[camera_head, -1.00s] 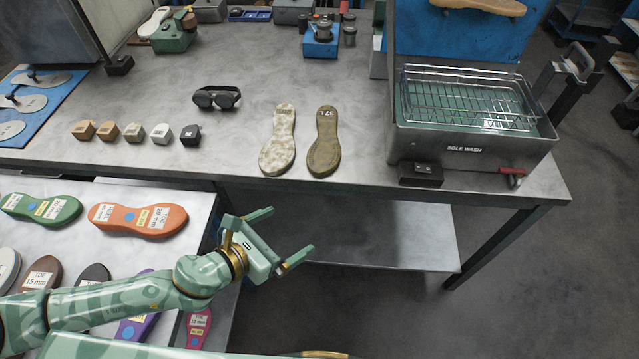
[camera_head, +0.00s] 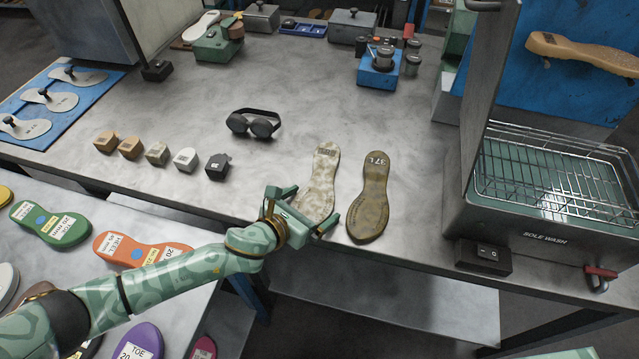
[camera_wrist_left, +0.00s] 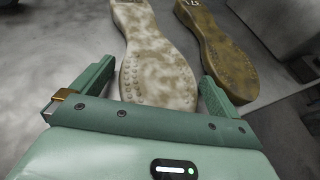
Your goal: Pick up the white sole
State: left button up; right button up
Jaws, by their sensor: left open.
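The white sole (camera_head: 322,172), mottled with brownish patches, lies flat on the grey bench top near its front edge. In the left wrist view the sole (camera_wrist_left: 152,60) runs up and away from me, its near end between the fingers. My left gripper (camera_head: 308,206) is open at the near end of the sole, with one finger on each side. In the left wrist view the gripper (camera_wrist_left: 158,78) has a gap beside the sole on the left. I cannot tell whether the fingers touch it. My right gripper is not in view.
A brown sole (camera_head: 372,195) lies close to the right of the white one. The sole wash unit (camera_head: 540,238) stands further right. Dark goggles (camera_head: 253,123) and several small blocks (camera_head: 157,153) lie to the left. Coloured soles lie on a lower table at left.

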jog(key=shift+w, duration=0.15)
pick_arm(q)
jog(key=c, duration=0.9)
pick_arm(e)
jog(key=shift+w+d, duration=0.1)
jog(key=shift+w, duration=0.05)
